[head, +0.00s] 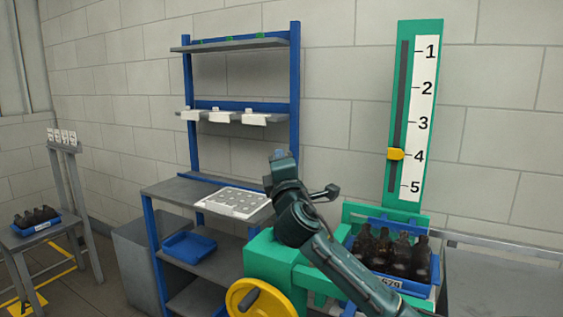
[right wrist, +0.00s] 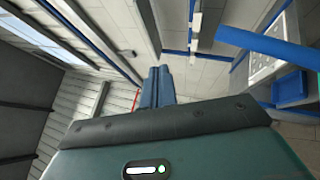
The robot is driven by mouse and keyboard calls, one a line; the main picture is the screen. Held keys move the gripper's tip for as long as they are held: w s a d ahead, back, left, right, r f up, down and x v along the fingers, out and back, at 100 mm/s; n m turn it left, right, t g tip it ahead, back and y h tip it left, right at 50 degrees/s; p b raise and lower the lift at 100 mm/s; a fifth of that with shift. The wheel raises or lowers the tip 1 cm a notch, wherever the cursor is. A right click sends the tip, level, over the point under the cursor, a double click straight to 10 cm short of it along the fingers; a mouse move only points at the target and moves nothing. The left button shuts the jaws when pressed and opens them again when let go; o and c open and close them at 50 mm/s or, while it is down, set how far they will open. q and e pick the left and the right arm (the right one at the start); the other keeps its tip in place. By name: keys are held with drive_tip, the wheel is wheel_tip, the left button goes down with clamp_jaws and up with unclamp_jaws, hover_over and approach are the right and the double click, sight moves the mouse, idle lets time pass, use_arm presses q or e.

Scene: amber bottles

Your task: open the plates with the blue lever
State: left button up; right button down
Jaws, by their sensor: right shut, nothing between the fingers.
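My right gripper (head: 281,156) points up in front of the shelf rack in the head view. In the right wrist view its two fingers (right wrist: 157,86) are together, with nothing between them. I cannot make out the plates. My left gripper is not in view.
A yellow wheel (head: 262,299) is on the machine's front. A blue crate of amber bottles (head: 418,290) stands right of my forearm. A green scale (head: 433,40) has its yellow pointer (head: 396,154) near 4. The blue-framed rack (head: 295,90) stands behind, holding a white perforated tray (head: 204,203).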

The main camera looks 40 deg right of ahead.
drive_tip(key=shift+s+a+r, duration=0.2)
drive_tip(key=shift+s+a, duration=0.1)
drive_tip(key=shift+s, duration=0.15)
drive_tip(key=shift+s+a+r, duration=0.15)
drive_tip(key=shift+s+a, duration=0.1)
drive_tip(key=shift+s, duration=0.2)
drive_tip(key=shift+f, duration=0.1)
drive_tip(key=s+a+f+m+g+y, duration=0.1)
drive_tip(key=a+f+y, duration=0.3)
drive_tip(key=f, duration=0.7)
drive_tip(key=s+a+f+m+g+y, duration=0.1)
drive_tip(key=s+a+f+g+y, duration=0.15)
drive_tip(key=a+f, duration=0.55)
drive_tip(key=a+f+g+y, duration=0.1)
drive_tip(key=a+f+y, duration=0.25)
drive_tip(key=f, duration=0.95)
drive_tip(key=s+a+f+m+g+y, duration=0.1)
drive_tip(key=s+a+f+m, duration=0.3)
drive_tip(key=s, duration=0.5)
drive_tip(key=s+a+f+m+g+y, duration=0.2)
drive_tip(key=s+a+f+m, duration=0.3)
drive_tip(key=s+a+f, duration=0.3)
wheel_tip(320, 180, down, 3)
drive_tip(key=s+y, duration=0.1)
drive_tip(key=s, duration=0.1)
drive_tip(key=shift+s+a+f+y, duration=0.2)
drive_tip(key=shift+s+a+y, duration=0.1)
drive_tip(key=shift+a, duration=0.1)
drive_tip(key=shift+g, duration=0.25)
